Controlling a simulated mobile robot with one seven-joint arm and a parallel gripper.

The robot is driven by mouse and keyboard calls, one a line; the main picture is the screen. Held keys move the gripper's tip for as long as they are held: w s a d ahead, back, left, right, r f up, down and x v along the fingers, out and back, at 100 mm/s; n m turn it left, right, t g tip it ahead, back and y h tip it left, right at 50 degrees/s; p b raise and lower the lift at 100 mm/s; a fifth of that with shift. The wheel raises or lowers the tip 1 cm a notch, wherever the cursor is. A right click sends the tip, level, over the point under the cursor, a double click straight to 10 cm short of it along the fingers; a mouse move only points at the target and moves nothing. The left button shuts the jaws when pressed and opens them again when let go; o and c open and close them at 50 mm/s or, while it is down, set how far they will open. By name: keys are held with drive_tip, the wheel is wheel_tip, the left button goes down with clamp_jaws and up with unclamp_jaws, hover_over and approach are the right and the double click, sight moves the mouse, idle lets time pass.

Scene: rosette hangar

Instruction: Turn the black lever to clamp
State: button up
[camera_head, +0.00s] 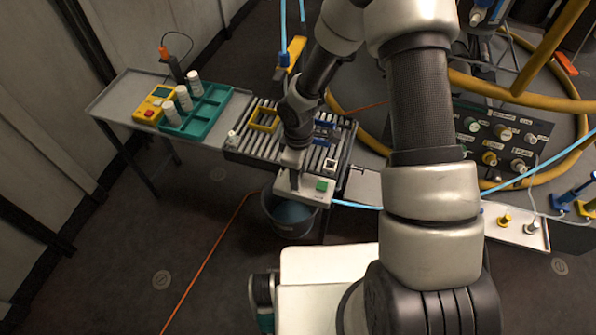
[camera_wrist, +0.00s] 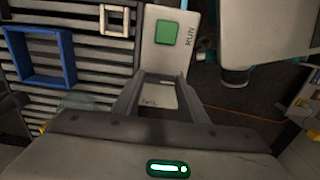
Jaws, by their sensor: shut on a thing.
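The white control panel (camera_head: 310,188) sits at the front edge of the slatted table. It has a green square button (camera_head: 321,185), and the word RUN is beside that button (camera_wrist: 167,33) in the wrist view. My gripper (camera_head: 292,184) reaches down onto the panel, left of the button. In the wrist view my gripper (camera_wrist: 160,78) has its two fingers on either side of a dark piece at the panel, which looks like the black lever (camera_wrist: 160,76). The fingers hide most of it, and its angle is hard to tell. A small label between the fingers is too blurred to read.
The slatted table (camera_head: 245,150) carries a yellow frame (camera_head: 264,117) and a blue frame (camera_wrist: 38,55). A teal tray (camera_head: 205,112) with white bottles stands on the left. A dark bucket (camera_head: 287,217) is below the panel. Yellow hoses and a black connector board (camera_head: 495,140) are on the right.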

idle(0.5)
drive_tip(key=o, duration=1)
drive_tip(key=shift+o, duration=0.2)
wheel_tip(320, 180, up, 18)
drive_tip(key=p, duration=0.4)
drive_tip(key=shift+f+p, duration=0.25)
drive_tip(key=shift+p, duration=0.15)
